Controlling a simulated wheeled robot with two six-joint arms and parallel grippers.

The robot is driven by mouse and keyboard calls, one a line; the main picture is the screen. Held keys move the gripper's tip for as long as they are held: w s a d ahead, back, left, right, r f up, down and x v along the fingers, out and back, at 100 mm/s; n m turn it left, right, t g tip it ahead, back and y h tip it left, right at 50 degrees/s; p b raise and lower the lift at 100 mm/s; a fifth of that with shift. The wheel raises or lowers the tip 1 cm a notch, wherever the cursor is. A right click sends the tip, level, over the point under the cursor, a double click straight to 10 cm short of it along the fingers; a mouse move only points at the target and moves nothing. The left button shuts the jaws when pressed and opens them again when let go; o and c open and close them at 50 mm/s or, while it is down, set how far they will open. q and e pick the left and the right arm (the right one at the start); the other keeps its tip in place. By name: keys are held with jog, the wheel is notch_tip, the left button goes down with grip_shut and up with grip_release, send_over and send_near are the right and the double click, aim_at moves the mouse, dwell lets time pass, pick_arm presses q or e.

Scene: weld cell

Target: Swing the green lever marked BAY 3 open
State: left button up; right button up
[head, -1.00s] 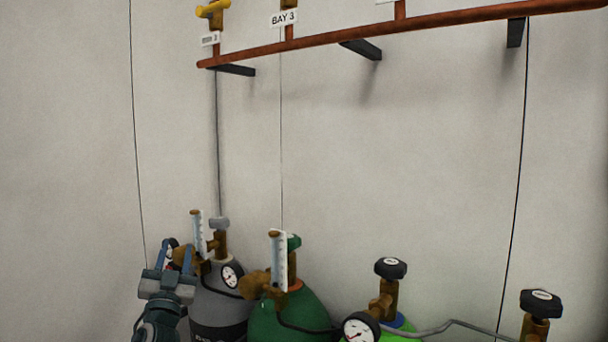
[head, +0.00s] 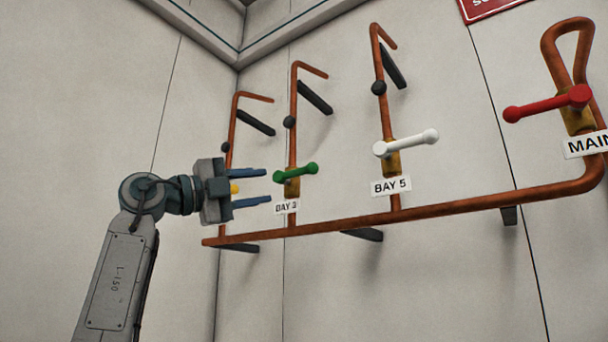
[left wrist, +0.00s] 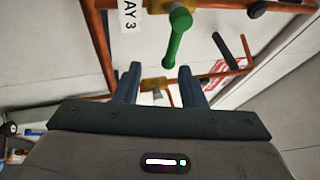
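The green lever (head: 296,173) sits on a brass valve on a vertical copper pipe, lying crosswise to it with its right end slightly higher. The BAY 3 label (head: 286,207) is just below. My left gripper (head: 268,186) is open and empty, its fingers pointing right toward the lever's left end, apart from it in the head view. In the left wrist view the green lever (left wrist: 178,38) shows beyond the fingertips of my left gripper (left wrist: 160,72), near the right finger, with the BAY 3 label (left wrist: 129,15) beside it. My right gripper is not in view.
A white lever (head: 406,143) over the BAY 5 label (head: 390,187) and a red lever (head: 547,104) are farther right. A yellow knob (head: 234,188) shows behind my left gripper. A copper manifold pipe (head: 455,204) runs below. Wall below it is clear.

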aim_at(299, 171)
pick_arm(q)
jog(key=shift+n+y, duration=0.3)
jog(key=shift+y, duration=0.5)
jog(key=w+d+r+p, duration=0.1)
jog(key=d, duration=0.1)
jog(key=w+d+r+p, duration=0.1)
jog(key=d+r+p, duration=0.1)
jog(key=d, duration=0.1)
jog(key=d+r+p, duration=0.1)
jog(key=d+p, duration=0.1)
jog(key=d, duration=0.1)
jog(key=shift+w+d+r, duration=0.15)
jog(key=shift+w+r, duration=0.2)
jog(key=shift+w, duration=0.05)
jog(key=shift+w+d+f+p, duration=0.1)
jog(key=shift+w+d+p, duration=0.3)
grip_shut()
